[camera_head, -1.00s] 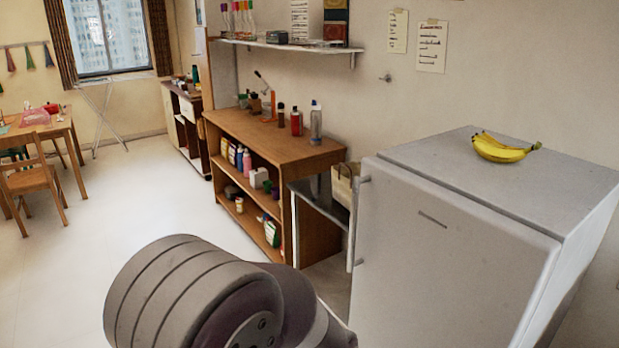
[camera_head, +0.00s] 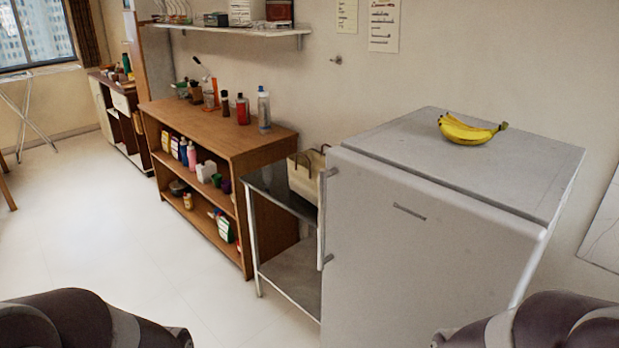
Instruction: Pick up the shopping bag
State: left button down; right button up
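The shopping bag (camera_head: 304,179) is a beige bag with dark handles. It stands upright on the top of a small metal table (camera_head: 268,184), between the wooden shelf unit and the refrigerator. The refrigerator's edge and door handle hide part of its right side. Rounded dark parts of my two arms show at the bottom left and bottom right. Neither gripper is in view, and nothing of mine touches the bag.
A grey refrigerator (camera_head: 420,225) with bananas (camera_head: 466,130) on top stands right of the bag. A wooden shelf unit (camera_head: 215,142) with bottles and boxes stands to its left. A wall shelf (camera_head: 235,31) hangs above. The floor (camera_head: 120,240) in front is clear.

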aim_at(304, 166)
jog(key=i+j+u, duration=0.55)
jog(key=i+u, duration=0.15)
jog(key=i, duration=0.25)
jog(key=i+j+u, duration=0.1)
jog(key=i+u, duration=0.25)
jog(key=i, duration=0.15)
jog(key=i+j+z, duration=0.1)
jog(key=i, duration=0.6)
jog(key=i+j, duration=0.2)
jog(key=i, duration=0.5)
jog(key=l+z, duration=0.05)
